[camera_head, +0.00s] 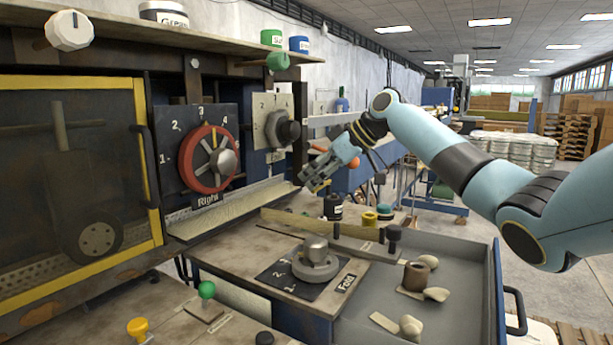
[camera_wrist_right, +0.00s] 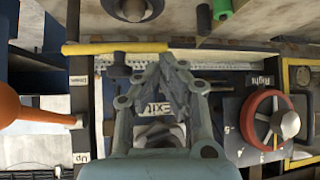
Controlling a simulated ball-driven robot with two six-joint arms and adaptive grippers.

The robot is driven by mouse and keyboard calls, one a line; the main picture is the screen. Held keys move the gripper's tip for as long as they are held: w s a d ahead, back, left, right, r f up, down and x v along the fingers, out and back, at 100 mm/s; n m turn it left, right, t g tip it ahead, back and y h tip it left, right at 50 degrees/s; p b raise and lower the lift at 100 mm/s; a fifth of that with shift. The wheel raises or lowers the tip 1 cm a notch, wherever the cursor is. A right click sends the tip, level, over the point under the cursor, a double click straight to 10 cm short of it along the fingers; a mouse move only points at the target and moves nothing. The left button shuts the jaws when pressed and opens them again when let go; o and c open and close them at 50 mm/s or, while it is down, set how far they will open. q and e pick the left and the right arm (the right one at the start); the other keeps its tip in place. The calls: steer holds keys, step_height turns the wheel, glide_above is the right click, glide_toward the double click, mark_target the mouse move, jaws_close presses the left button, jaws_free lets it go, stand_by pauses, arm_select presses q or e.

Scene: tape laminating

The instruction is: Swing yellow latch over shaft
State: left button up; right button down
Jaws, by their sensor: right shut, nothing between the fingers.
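A long yellow bar (camera_wrist_right: 115,48), which looks like the latch, lies across the upper left of the right wrist view. In the head view a dull yellow bar (camera_head: 300,221) along the back of the work table appears to be the same one. I cannot tell which part is the shaft. My right gripper (camera_head: 312,181) is above and behind this bar in the head view, apart from it. Its fingers (camera_wrist_right: 172,72) are shut and empty in the right wrist view, in front of the Exit panel (camera_wrist_right: 157,104). My left gripper is out of view.
The red Right dial (camera_head: 209,159) and grey Exit dial (camera_head: 283,130) are on the machine front. An orange lever (camera_wrist_right: 30,112) is left of the gripper in the wrist view. A grey drawer (camera_head: 462,290) holds loose parts.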

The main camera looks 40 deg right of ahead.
steer(key=n+y, duration=0.1)
steer(key=s+d+n+g, duration=0.1)
steer(key=shift+s+n+y+b, duration=0.25)
steer(key=shift+n+y+b, duration=0.05)
steer(key=shift+y+b, duration=0.1)
steer(key=shift+s+d, duration=0.7)
steer(key=shift+s, duration=0.05)
steer(key=shift+d, duration=0.1)
